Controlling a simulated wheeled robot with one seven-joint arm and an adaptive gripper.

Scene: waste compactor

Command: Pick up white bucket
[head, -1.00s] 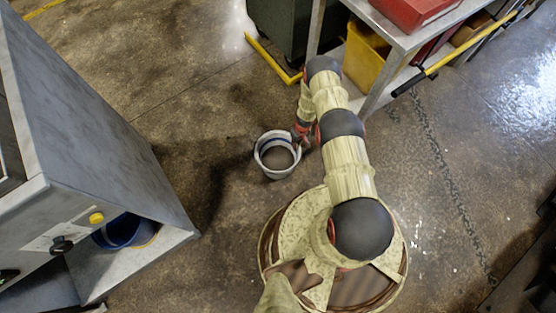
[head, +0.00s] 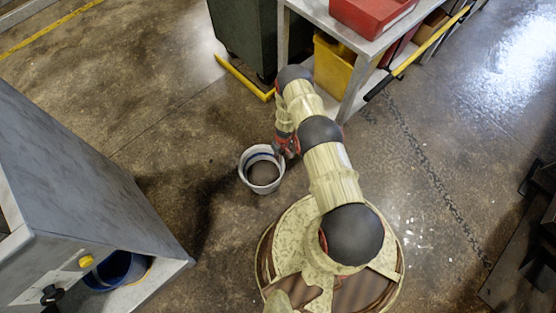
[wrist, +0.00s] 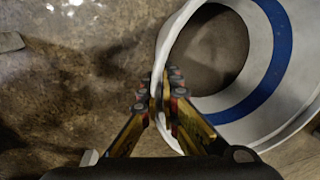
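The white bucket (head: 262,189) with a blue band inside stands out left of my base in the head view, open side up. In the wrist view its rim and inner wall (wrist: 293,111) fill the right side. My gripper (wrist: 160,94) has one finger inside the bucket and one outside, closed together on the rim's left edge. In the head view my gripper (head: 279,152) is at the bucket's right edge, partly hidden by my arm. I cannot tell whether the bucket's bottom touches the floor.
A grey machine (head: 85,175) stands at left, with a blue bucket (head: 115,270) in its lower opening. A metal shelf (head: 358,98) with a red box (head: 370,14) and a yellow bin (head: 342,70) stands at upper right, near a dark green container (head: 240,35). Floor between is clear.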

